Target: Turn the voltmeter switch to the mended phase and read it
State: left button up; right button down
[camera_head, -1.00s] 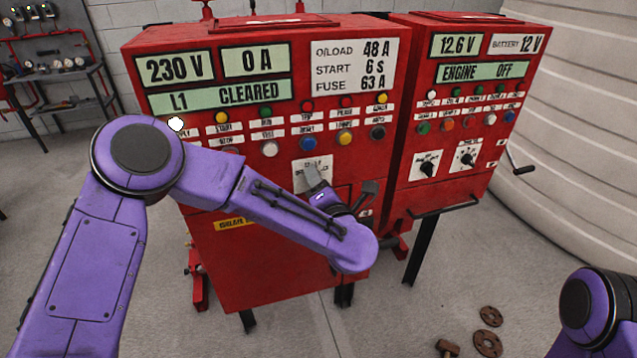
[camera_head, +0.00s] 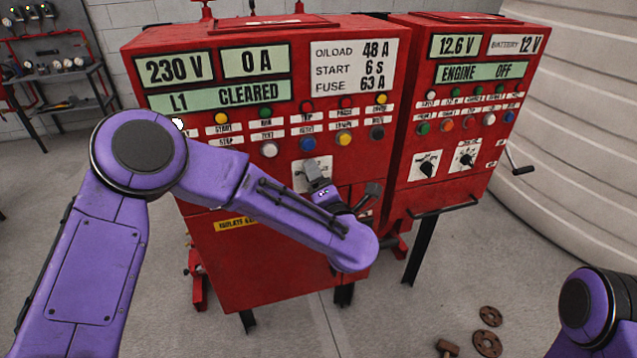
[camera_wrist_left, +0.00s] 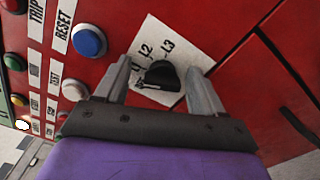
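The voltmeter switch is a black knob (camera_wrist_left: 160,76) on a white plate (camera_wrist_left: 150,48) marked L2 and L3, with another label partly hidden. In the head view the plate (camera_head: 326,164) is on the left red cabinet, mostly behind my gripper. My left gripper (camera_wrist_left: 158,66) is open, with one finger on each side of the knob; touch cannot be told. It also shows in the head view (camera_head: 315,175). The voltage display (camera_head: 175,68) reads 230 V, and the status display (camera_head: 220,97) reads L1 CLEARED. My right gripper is out of view.
A blue button (camera_wrist_left: 89,41) and other buttons sit left of the plate. The ammeter display (camera_head: 255,60) reads 0 A. A black lever handle (camera_head: 370,192) is right of my left gripper. The second red cabinet (camera_head: 465,110) stands to the right.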

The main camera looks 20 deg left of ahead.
pick_arm(q)
jog(key=shift+f, duration=0.2)
jog(key=b+v, duration=0.3)
jog(key=v, duration=0.7)
jog(key=shift+b, duration=0.3)
jog(key=shift+s+d, duration=0.15)
jog(key=shift+d, duration=0.05)
